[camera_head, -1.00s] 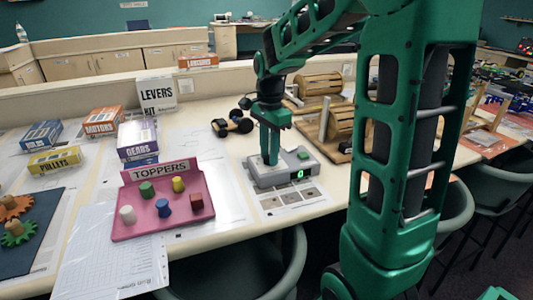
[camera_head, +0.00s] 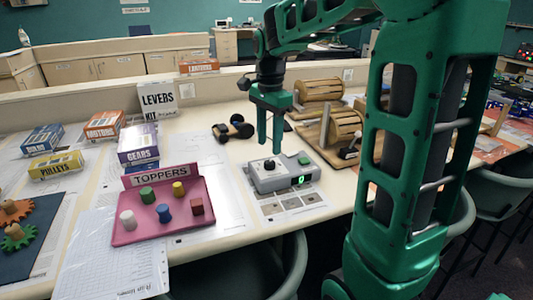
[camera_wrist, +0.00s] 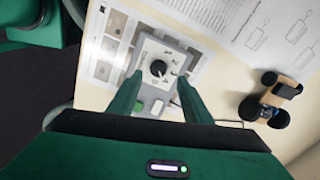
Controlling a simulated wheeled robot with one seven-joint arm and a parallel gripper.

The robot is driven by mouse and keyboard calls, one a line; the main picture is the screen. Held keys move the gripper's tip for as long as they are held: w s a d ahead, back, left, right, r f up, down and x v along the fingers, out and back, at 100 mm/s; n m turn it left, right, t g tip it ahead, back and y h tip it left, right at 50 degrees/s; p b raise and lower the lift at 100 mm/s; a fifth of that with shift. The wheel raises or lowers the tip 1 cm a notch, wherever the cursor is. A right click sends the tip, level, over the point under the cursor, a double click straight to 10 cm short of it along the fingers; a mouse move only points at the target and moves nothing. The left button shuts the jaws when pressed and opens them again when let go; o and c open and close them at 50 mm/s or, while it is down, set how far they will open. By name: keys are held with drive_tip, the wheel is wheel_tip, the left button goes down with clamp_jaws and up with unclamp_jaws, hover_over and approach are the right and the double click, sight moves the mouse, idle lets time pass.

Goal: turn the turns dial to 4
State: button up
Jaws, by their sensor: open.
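A grey control box (camera_head: 285,176) sits on the table with a black round dial (camera_head: 270,164) on its top. The box also has a green button (camera_head: 304,159) and a small display lit green on its front, which appears to read 0. In the wrist view the dial (camera_wrist: 158,68) sits on a pale plate with markings around it, too small to read. My gripper (camera_head: 270,148) is open and empty above the dial. In the wrist view its fingers (camera_wrist: 160,77) are on either side of the dial, apart from it.
A pink Toppers tray (camera_head: 180,230) with several coloured pegs stands left of the box. A small wheeled cart (camera_head: 233,129) lies behind it. Wooden drum models (camera_head: 340,127) stand to the right. A printed sheet lies under the box.

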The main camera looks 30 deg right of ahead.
sight(270, 162)
wheel_tip(270, 162, up, 5)
drive_tip(key=shift+f, duration=0.15)
idle(0.4)
drive_tip(key=shift+m, duration=0.4)
wheel_tip(270, 162, down, 11)
drive_tip(key=shift+r, duration=0.1)
